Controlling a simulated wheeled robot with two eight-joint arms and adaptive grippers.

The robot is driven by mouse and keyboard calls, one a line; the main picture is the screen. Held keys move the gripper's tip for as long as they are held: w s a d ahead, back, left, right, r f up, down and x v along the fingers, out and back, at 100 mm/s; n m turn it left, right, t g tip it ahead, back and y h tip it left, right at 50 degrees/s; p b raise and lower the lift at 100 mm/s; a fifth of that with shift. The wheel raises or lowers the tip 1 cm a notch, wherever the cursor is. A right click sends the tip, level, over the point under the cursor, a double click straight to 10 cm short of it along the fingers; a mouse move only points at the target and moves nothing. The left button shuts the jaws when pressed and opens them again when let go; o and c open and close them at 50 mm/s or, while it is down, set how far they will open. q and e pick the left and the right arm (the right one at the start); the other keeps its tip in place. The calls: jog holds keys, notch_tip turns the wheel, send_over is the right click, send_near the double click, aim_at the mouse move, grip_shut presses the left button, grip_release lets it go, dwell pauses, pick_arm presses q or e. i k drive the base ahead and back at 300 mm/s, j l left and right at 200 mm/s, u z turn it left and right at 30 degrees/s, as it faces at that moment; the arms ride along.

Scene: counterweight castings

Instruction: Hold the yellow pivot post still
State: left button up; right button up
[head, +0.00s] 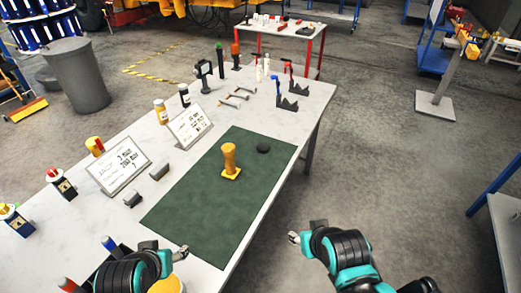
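The yellow pivot post (229,158) stands upright on a square yellow base on the green mat (190,207). My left gripper (165,249) is at the near edge of the table, below and left of the post in the head view. Its fingertips look apart, with nothing between them. My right gripper (306,231) is off the table's right edge, over the floor, and also looks open and empty. Neither gripper touches the post.
A dark round piece (263,147) lies on the mat right of the post. Sign boards (118,170), small grey blocks (159,171) and bottles line the table's left side. Wrenches (238,96) and a dark notched stand (285,101) are farther back.

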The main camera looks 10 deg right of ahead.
aim_at(230, 171)
jog(key=i+l+u, duration=0.25)
jog(key=u, duration=0.25)
jog(key=i+l+u, duration=0.2)
jog(key=l+u, duration=0.3)
jog(key=i+l, duration=0.1)
jog(key=l, duration=0.3)
jog(key=i+l+u, duration=0.1)
jog(key=l, duration=0.25)
jog(key=i+l, duration=0.15)
jog(key=l, duration=0.25)
jog(key=i+l, duration=0.1)
jog(key=l, duration=0.3)
jog(key=u, duration=0.05)
